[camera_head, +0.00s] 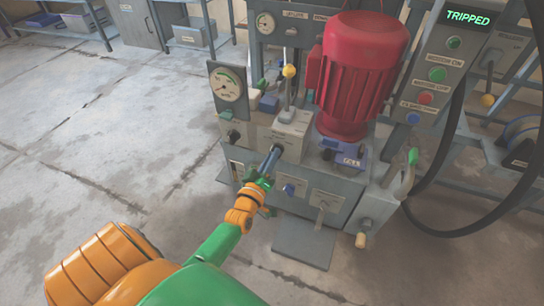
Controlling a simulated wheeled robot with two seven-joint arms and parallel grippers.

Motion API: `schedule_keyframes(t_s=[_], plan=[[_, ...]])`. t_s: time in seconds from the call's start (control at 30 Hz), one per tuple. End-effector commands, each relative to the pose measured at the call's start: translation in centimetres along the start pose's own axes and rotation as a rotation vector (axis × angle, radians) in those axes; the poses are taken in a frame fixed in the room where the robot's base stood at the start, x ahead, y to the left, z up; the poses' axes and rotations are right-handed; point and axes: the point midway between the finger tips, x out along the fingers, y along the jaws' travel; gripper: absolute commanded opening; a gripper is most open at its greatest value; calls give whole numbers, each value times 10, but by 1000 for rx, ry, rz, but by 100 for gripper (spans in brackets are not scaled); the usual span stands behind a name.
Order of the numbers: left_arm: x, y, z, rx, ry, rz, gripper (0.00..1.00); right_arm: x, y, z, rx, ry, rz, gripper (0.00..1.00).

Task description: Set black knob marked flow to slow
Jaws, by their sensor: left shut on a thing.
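My left gripper (273,160) reaches up from the bottom of the picture to the front of the grey press body (291,133). Its dark fingers are shut at a small dark part there, which looks like a black knob but is mostly hidden by them. I cannot read a flow label or a slow mark, nor tell the knob's setting. Another small black knob (233,135) shows on the panel to the left, apart from the gripper. My right gripper is not in view.
A red motor (358,72) stands on the press to the right of the gripper. A yellow-tipped lever (289,73) rises just behind. A gauge (228,86) is at left. A control box (439,68) reads TRIPPED. A black hose (452,150) hangs at right. Floor at left is clear.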

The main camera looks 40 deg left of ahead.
Motion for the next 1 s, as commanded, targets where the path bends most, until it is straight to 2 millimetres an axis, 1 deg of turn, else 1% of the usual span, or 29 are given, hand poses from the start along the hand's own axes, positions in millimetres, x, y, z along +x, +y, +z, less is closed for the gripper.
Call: schedule_keyframes(t_s=[0.57,0.6,0.67,0.7,0.93,1.0], plan=[[0,-1,1,-33,-2,-2,0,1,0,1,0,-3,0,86],[0,-1,1,-32,-2,-2,24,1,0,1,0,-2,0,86],[0,0,1,-32,-2,-1,41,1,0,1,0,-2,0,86],[0,0,1,-32,-2,-1,46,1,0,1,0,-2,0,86],[0,0,0,-31,-1,-1,46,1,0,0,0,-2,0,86],[-3,0,0,-30,-2,-1,46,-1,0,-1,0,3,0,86]])
